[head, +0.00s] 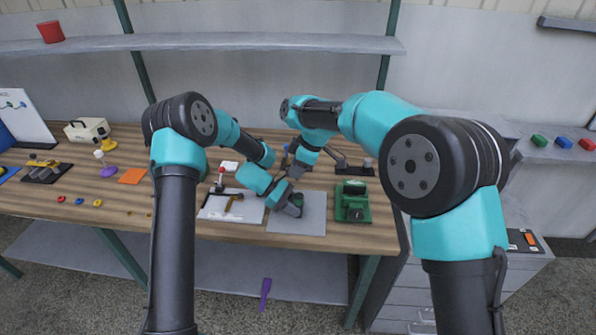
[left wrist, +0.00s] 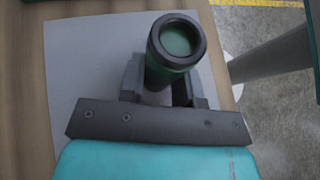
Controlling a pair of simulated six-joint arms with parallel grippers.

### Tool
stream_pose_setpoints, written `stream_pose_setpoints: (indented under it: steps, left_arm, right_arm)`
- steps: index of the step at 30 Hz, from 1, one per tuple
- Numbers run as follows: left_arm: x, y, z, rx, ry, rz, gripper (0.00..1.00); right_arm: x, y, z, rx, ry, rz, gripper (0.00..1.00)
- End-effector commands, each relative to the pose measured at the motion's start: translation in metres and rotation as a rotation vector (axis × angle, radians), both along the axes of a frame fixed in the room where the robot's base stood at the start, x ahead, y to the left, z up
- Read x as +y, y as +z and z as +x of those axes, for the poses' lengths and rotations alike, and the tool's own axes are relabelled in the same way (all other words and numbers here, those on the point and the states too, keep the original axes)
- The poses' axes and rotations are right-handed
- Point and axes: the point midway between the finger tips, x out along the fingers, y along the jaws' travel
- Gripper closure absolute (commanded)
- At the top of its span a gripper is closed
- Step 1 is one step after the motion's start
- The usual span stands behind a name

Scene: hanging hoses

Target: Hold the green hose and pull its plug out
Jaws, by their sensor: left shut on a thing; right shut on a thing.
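The green hose (left wrist: 175,75) stands between my left gripper's fingers in the left wrist view. Its end has a thick black rim around a round green face, turned toward the camera; no plug shows in it there. In the head view only a small dark green bit of the hose (head: 299,199) shows, over the grey mat. My left gripper (head: 294,206) is shut on the hose. My right gripper (head: 294,172) is just behind and above it, apart from the hose end, shut on what seems to be the plug, though its fingertips and the plug are largely hidden.
A grey mat (head: 300,225) lies under the left gripper. A green device (head: 352,204) stands right of it, and a white board with a tool (head: 225,208) lies left. A dark angled fixture (head: 350,165) stands behind. The table's front edge is close.

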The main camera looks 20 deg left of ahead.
Motion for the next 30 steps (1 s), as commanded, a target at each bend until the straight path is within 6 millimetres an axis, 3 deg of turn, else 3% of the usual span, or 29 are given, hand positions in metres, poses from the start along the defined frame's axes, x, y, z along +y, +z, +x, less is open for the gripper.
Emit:
stream_pose_setpoints:
  steps: [11,12,21,30]
  left_arm:
    - [0.0028,0.0009,0.001,-0.004,0.003,0.001,0.82]
    - [0.0028,0.0011,0.001,-0.004,0.003,0.001,0.67]
    - [0.0031,0.0014,0.0012,-0.005,0.004,0.001,0.39]
    - [0.0049,0.0025,0.0013,-0.006,0.004,0.001,0.39]
  right_arm:
    - [-0.0015,0.0032,0.0,0.003,0.0,-0.005,0.93]
    - [-0.0017,0.0031,0.0,0.004,0.0,-0.005,0.93]
    - [-0.0019,0.0026,0.0001,0.004,0.0,-0.006,0.93]
    - [-0.002,0.0024,0.0001,0.005,0.0,-0.007,0.93]
